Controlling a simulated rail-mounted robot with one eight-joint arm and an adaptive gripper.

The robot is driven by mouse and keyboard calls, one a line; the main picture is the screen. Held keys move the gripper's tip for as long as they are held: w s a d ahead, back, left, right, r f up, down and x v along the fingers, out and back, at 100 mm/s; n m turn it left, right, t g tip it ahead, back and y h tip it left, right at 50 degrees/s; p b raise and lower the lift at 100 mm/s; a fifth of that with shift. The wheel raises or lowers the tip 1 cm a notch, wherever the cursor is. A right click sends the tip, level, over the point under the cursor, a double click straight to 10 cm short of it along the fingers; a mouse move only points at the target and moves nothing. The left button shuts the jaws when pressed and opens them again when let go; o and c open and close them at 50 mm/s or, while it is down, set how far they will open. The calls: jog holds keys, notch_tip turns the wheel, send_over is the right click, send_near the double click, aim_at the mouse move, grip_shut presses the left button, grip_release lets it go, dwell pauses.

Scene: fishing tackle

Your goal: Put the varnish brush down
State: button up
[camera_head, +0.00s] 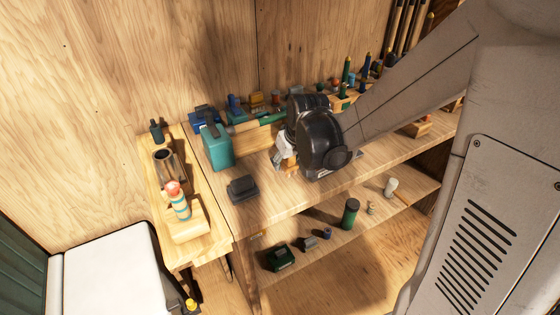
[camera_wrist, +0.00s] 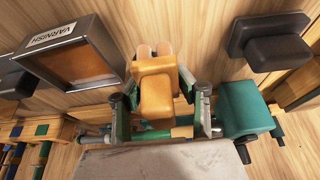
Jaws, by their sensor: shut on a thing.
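My gripper (camera_wrist: 162,105) is low over the workbench in the wrist view, its two fingers on either side of an orange-tan wooden piece (camera_wrist: 155,95). In the head view my dark wrist hides most of the fingers. A dark, open-topped container labelled VARNISH (camera_wrist: 75,50), with amber inside, stands to the left in the wrist view. A green bar (camera_wrist: 148,134) runs crosswise behind the fingers. I cannot tell whether anything held touches the bench.
A teal container (camera_head: 217,150) stands on the bench, also at right in the wrist view (camera_wrist: 245,108). A dark block (camera_head: 242,188) lies near the front edge. A side bench holds a striped float (camera_head: 180,207). Bottles and tools line the back. A lower shelf holds a green cylinder (camera_head: 350,212).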

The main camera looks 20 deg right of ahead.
aim_at(285, 170)
notch_tip(285, 170, down, 2)
jog(key=shift+w+f, duration=0.1)
jog(key=shift+f, duration=0.4)
jog(key=shift+f, duration=0.1)
jog(key=shift+f+b, duration=0.2)
jog(key=shift+b, duration=0.3)
jog(key=o, duration=0.9)
jog(key=shift+o, duration=0.2)
jog(key=shift+r, duration=0.1)
